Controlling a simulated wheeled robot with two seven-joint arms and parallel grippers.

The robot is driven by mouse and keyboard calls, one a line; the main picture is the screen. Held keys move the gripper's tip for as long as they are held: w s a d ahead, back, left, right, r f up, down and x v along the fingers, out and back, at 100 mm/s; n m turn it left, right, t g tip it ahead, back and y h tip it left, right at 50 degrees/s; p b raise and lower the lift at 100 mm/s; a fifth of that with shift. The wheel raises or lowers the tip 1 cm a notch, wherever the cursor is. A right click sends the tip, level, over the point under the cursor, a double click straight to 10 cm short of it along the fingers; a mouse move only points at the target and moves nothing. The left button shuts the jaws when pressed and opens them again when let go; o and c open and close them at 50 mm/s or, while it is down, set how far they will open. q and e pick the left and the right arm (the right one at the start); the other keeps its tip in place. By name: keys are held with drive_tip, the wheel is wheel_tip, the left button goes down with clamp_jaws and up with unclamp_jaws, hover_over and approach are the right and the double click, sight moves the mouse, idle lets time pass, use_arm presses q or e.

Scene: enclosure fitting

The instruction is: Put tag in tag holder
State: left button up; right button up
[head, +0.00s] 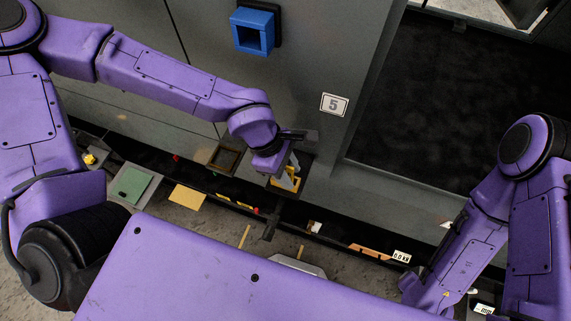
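My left gripper (290,172) points down at the foot of the grey wall, over a small dark tray (303,186) at the shelf. A yellow piece (287,185) shows at its light grey fingers. I cannot tell whether the fingers hold it or only stand over it. I cannot single out the tag for sure. A blue square open-fronted box (253,31) is fixed high on the wall and may be the tag holder; its inside looks dark and empty. My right arm reaches down at the right, and its gripper is hidden or out of frame.
A dark narrow shelf with small parts runs along the wall. A green pad (133,185) and a yellow sheet (187,197) lie at the left. A white sign reading 5 (334,105) is on the wall. A dark recess (460,110) opens at the right.

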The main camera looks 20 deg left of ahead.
use_arm(q)
drive_tip(key=p+v, duration=0.2)
drive_tip(key=v, duration=1)
drive_tip(key=shift+r, duration=0.1)
